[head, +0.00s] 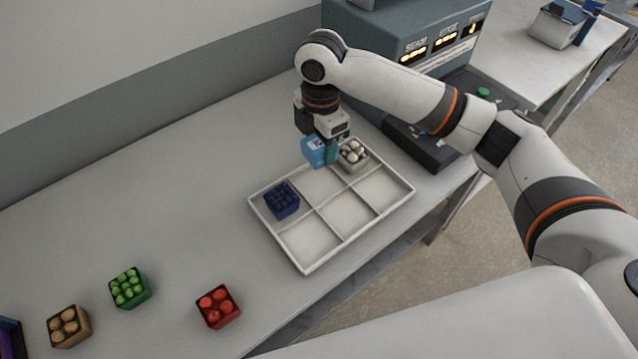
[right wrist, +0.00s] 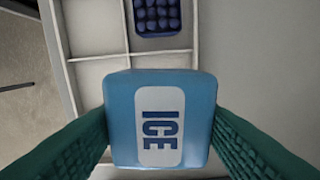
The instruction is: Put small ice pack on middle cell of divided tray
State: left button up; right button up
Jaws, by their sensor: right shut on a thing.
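The small ice pack (head: 313,151) is a light blue block; in the right wrist view (right wrist: 160,122) it shows a white label reading ICE. My right gripper (head: 326,150) is shut on it, with green fingers at its two sides, and holds it above the far side of the divided tray (head: 286,248). The tray is white with two rows of three cells. In the far row, a dark blue box (head: 282,200) sits in the left cell and a box of white round items (head: 352,155) in the right cell. The far middle cell (head: 318,187) looks empty. My left gripper is out of view.
A green box (head: 129,288), a brown box (head: 69,326) and a red box (head: 218,306) with round items stand on the table left of the tray. A grey-blue machine (head: 385,45) stands behind the tray to the right. The table's back left is clear.

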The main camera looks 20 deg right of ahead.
aim_at(319, 184)
jog(key=shift+w+f+n, duration=0.15)
jog(key=shift+w+n, duration=0.05)
jog(key=shift+n, duration=0.1)
notch_tip(319, 184, down, 10)
jog(key=shift+r+p, duration=0.15)
jog(key=shift+p, duration=0.65)
jog(key=o, duration=0.8)
jog(key=shift+c, duration=0.2)
notch_tip(319, 184, up, 12)
jog(key=shift+b, duration=0.7)
